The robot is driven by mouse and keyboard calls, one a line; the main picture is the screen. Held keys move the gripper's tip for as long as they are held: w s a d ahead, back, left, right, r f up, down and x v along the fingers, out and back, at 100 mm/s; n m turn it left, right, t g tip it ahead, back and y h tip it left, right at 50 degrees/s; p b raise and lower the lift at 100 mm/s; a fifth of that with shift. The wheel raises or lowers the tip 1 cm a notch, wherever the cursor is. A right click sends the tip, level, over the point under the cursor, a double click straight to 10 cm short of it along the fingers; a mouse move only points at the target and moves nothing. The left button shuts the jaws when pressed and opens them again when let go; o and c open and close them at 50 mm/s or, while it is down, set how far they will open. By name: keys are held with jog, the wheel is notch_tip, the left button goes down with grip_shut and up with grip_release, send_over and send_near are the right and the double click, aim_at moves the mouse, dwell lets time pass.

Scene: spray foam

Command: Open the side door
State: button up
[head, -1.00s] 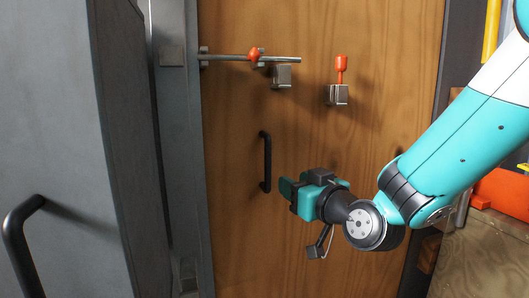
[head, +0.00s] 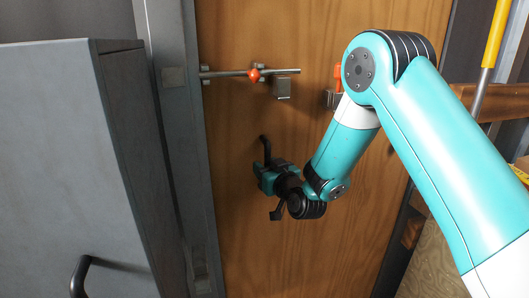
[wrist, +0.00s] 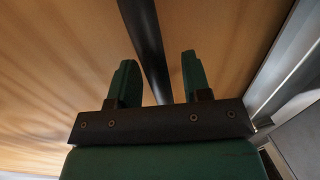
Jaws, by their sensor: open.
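The side door (head: 235,120) is a brown wooden panel in a grey frame and looks closed. Its black vertical handle (head: 265,147) shows just above my gripper (head: 260,178), which covers the lower part. In the wrist view, the handle bar (wrist: 148,45) runs between the two green fingers of my gripper (wrist: 158,75). The fingers are open, with gaps beside the bar. A metal bolt rod (head: 225,74) with an orange knob (head: 254,75) lies across the door's upper left, above a bracket (head: 283,88).
An orange-topped latch piece (head: 338,72) is partly hidden behind my arm. A grey cabinet (head: 60,150) with a black handle (head: 79,276) stands close at the left. A yellow-handled pole (head: 494,35) and wooden shelving (head: 492,100) are at the right.

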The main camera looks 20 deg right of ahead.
jog(key=shift+w+a+p, duration=0.15)
jog(key=shift+w+p, duration=0.25)
jog(key=shift+w, duration=0.3)
